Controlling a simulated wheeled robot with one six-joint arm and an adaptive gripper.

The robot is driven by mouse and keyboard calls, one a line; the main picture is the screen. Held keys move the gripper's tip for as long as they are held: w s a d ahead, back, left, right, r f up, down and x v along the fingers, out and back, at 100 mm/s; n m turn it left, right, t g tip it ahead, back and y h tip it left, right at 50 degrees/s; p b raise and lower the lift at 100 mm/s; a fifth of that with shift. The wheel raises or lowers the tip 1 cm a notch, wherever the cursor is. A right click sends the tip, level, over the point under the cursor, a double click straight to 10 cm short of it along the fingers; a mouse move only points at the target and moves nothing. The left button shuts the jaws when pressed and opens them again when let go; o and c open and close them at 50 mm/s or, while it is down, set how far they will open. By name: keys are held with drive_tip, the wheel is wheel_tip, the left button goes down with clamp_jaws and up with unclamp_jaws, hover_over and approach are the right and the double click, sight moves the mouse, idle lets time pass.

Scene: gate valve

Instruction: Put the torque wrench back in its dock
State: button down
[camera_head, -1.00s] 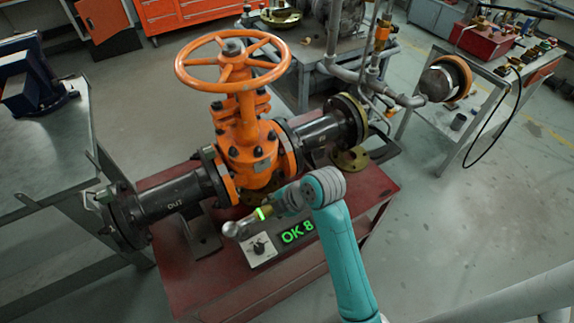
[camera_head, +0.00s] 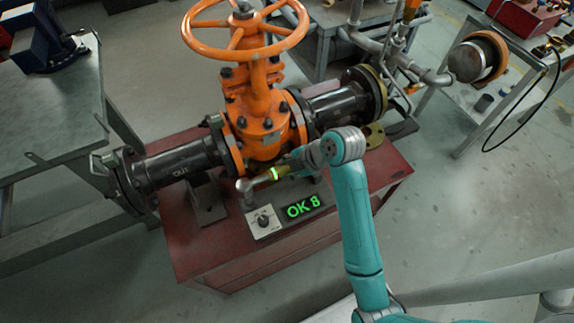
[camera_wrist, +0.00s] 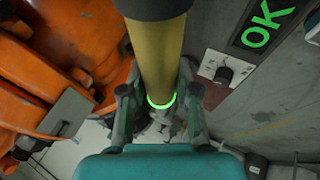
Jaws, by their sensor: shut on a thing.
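The torque wrench has a yellow handle (camera_wrist: 160,45) with a glowing green ring, which also shows in the head view (camera_head: 275,174). Its grey end (camera_head: 246,190) points left, just behind the control panel. My gripper (camera_wrist: 158,100) is shut around the handle, with one finger on each side; in the head view it (camera_head: 290,167) is in front of the orange valve body. I cannot make out the wrench's dock, nor tell whether the grey end touches anything.
An orange gate valve (camera_head: 262,140) with a handwheel (camera_head: 245,31) and black pipes stands on a red bench (camera_head: 196,262). A grey table (camera_head: 52,115) stands left.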

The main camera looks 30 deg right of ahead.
drive_tip(key=shift+f, duration=3.35)
drive_tip(key=c, duration=0.7)
unclamp_jaws()
drive_tip(key=shift+c, duration=0.2)
drive_tip(key=shift+f, duration=0.1)
drive_tip(key=v, duration=1.2)
drive_tip(key=shift+a, duration=0.1)
